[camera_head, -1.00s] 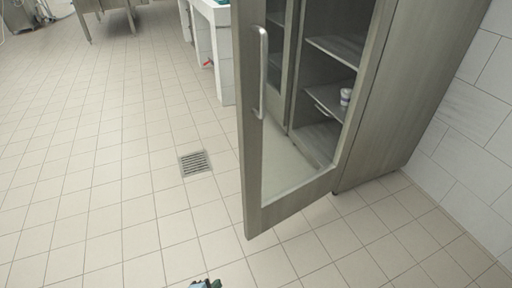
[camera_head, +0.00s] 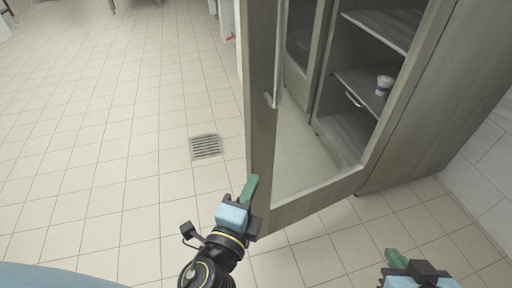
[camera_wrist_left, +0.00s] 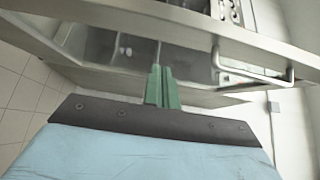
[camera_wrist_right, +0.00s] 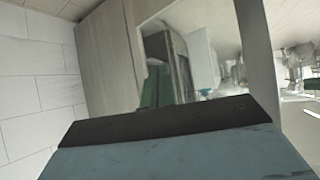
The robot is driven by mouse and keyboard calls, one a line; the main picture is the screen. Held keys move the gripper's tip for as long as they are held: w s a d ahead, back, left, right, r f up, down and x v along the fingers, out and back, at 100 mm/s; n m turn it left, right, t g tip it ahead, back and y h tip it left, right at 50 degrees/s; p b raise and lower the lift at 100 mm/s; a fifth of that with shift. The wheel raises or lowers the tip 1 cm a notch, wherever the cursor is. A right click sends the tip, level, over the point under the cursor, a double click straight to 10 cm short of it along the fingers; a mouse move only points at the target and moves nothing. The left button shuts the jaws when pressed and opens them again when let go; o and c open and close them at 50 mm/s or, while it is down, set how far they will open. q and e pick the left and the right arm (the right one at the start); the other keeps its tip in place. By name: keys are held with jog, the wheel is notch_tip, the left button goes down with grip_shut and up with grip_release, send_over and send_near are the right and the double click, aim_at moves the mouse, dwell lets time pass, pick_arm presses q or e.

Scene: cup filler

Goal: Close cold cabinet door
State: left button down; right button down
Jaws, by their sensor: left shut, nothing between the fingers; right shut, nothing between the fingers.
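The cold cabinet door (camera_head: 262,140) stands open, a grey frame around a clear pane, swung out toward me. Its metal handle (camera_head: 274,75) is on the outer edge; a handle (camera_wrist_left: 270,76) also shows at the right in the left wrist view. The cabinet body (camera_head: 440,110) is behind it to the right. My left gripper (camera_head: 251,188) is shut and empty, its green fingertips at the door's lower outer edge; I cannot tell if they touch. My right gripper (camera_head: 393,258) is shut and empty, low at the right, in front of the cabinet and apart from the door.
A small white cup (camera_head: 384,85) stands on a cabinet shelf. A floor drain (camera_head: 205,146) lies to the left on the tiled floor (camera_head: 90,150), which is widely clear. A white tiled wall (camera_head: 485,165) bounds the right side.

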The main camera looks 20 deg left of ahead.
pick_arm(q)
send_near(259, 139)
jog(key=w+d, duration=0.2)
jog(key=d, duration=0.1)
jog(key=w+a, duration=0.2)
jog(key=w, duration=0.1)
jog(key=shift+w, duration=0.1)
jog(key=shift+w+a, duration=0.35)
jog(key=shift+a, duration=0.05)
